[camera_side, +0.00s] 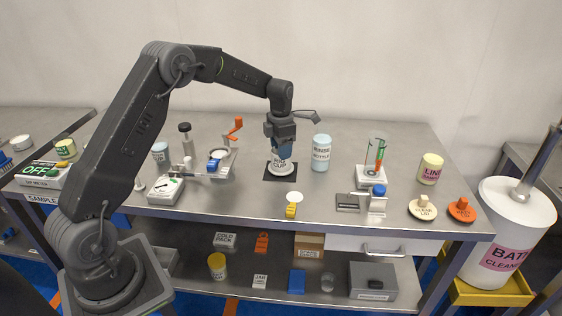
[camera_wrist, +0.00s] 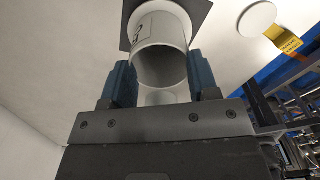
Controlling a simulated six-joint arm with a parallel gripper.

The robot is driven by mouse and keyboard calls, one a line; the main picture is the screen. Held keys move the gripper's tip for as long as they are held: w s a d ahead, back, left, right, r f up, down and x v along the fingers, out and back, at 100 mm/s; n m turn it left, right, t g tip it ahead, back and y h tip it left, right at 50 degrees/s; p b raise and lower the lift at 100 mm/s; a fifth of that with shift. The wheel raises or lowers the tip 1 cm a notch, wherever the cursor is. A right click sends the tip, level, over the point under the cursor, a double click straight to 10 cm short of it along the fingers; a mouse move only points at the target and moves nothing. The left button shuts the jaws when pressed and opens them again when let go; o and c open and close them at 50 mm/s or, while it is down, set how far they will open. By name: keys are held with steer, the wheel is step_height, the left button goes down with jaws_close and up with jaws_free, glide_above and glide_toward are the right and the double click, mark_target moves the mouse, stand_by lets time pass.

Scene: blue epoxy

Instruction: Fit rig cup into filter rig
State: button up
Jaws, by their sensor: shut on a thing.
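The rig cup (camera_side: 280,166) is a white cup with a dark printed label, low over a dark square mat (camera_side: 270,174) at the middle of the bench. My gripper (camera_side: 281,147) is above it with blue fingers shut on its upper part. In the wrist view the pale cup (camera_wrist: 163,48) sits between the two fingers (camera_wrist: 162,85), its open end towards me. Whether its base touches the mat is unclear. A metal stand with an orange lever (camera_side: 236,126) and a blue part, left of the cup, looks like the filter rig; I see no readable label on it.
A pale blue rinse bottle (camera_side: 321,153) stands close to the right of my gripper. A white disc (camera_side: 296,197) and a yellow tag (camera_side: 291,211) lie in front. A rack with a coloured tube (camera_side: 375,172) is further right. The bench behind the cup is mostly clear.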

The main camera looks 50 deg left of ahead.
steer(key=shift+r, duration=0.1)
step_height(320, 180, up, 8)
stand_by(1.0)
steer(key=s+a+r, duration=0.4)
steer(key=s, duration=0.4)
steer(key=s+a+r, duration=0.4)
steer(key=s, duration=0.4)
steer(key=shift+n, duration=0.3)
steer(key=shift+f, duration=2.7)
steer(key=shift+f, duration=1.05)
